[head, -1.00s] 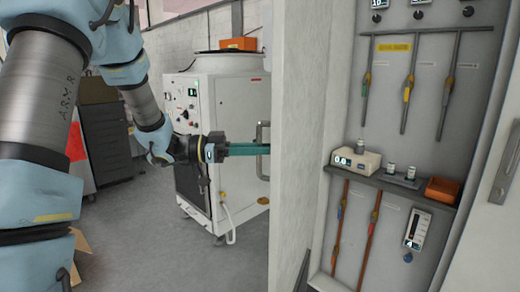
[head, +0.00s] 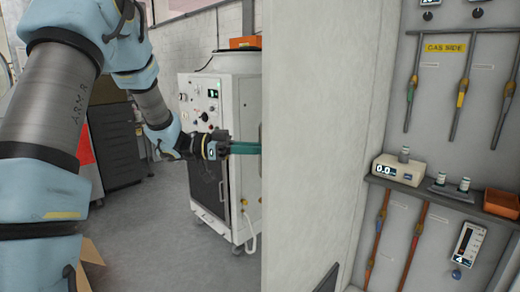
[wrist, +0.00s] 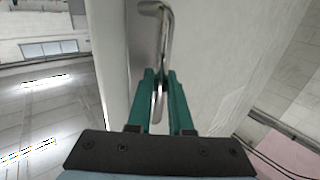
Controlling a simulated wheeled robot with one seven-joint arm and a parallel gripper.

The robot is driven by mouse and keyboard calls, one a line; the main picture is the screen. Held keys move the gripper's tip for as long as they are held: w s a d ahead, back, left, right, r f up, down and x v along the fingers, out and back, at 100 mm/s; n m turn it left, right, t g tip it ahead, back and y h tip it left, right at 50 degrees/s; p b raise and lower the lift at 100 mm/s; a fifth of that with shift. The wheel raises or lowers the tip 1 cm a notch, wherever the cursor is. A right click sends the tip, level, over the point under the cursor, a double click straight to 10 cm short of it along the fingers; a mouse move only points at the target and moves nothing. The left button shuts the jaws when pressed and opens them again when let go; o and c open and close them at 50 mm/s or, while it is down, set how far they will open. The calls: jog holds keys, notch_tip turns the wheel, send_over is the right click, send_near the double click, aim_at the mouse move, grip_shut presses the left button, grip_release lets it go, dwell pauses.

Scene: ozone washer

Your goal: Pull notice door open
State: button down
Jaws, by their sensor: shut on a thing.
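The notice door (head: 312,140) is a tall pale panel standing open in the middle of the head view, with the cabinet interior showing to its right. Its metal bar handle (wrist: 163,25) is on the door face turned away from the head camera, and shows in the wrist view. My gripper (head: 245,148) reaches in from the left with its green fingers partly hidden behind the door's edge. In the wrist view my gripper (wrist: 160,78) is shut on the handle, with the bar running between the two fingers.
The open cabinet (head: 400,150) holds pipes, a small meter (head: 400,170) and an orange box (head: 502,203) on a shelf. A white machine (head: 212,110) stands behind my gripper. A dark drawer unit (head: 115,140) is at the left. Grey floor is clear between them.

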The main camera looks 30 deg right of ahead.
jog(key=shift+w, duration=0.25)
jog(key=c, duration=0.8)
grip_release()
jog(key=shift+c, duration=0.2)
jog(key=b+v, duration=0.3)
jog(key=v, duration=0.7)
jog(key=shift+w+a+b, duration=0.2)
jog(key=shift+a+b, duration=0.1)
jog(key=shift+a, duration=0.05)
